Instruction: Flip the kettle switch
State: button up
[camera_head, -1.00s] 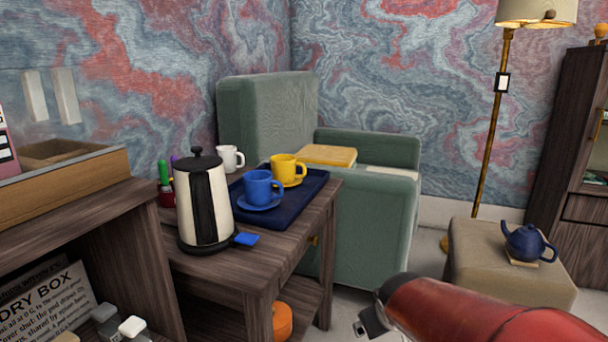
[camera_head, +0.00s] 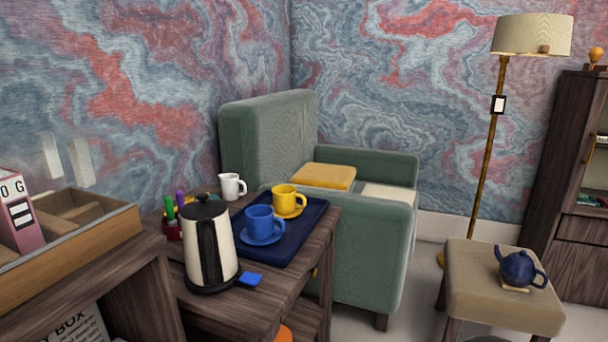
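The kettle (camera_head: 211,245) is cream with a black stripe, lid and base. It stands upright on the front part of a dark wooden side table (camera_head: 262,300). A blue switch tab (camera_head: 249,280) sticks out at the lower right of its base; I cannot tell its position for sure. My gripper is not in view, and no part of my arm shows.
A navy tray (camera_head: 304,232) behind the kettle holds a blue cup (camera_head: 259,222) and a yellow cup (camera_head: 285,198) on saucers. A white mug (camera_head: 232,186) and a pen pot (camera_head: 174,231) stand near. A desk with an organiser (camera_head: 95,238) is left; a green armchair (camera_head: 365,260) is behind.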

aim_at(253, 279)
jog(key=u, duration=1.05)
jog(key=i+j+z, duration=0.15)
jog(key=j+z, duration=0.1)
jog(key=j, duration=0.2)
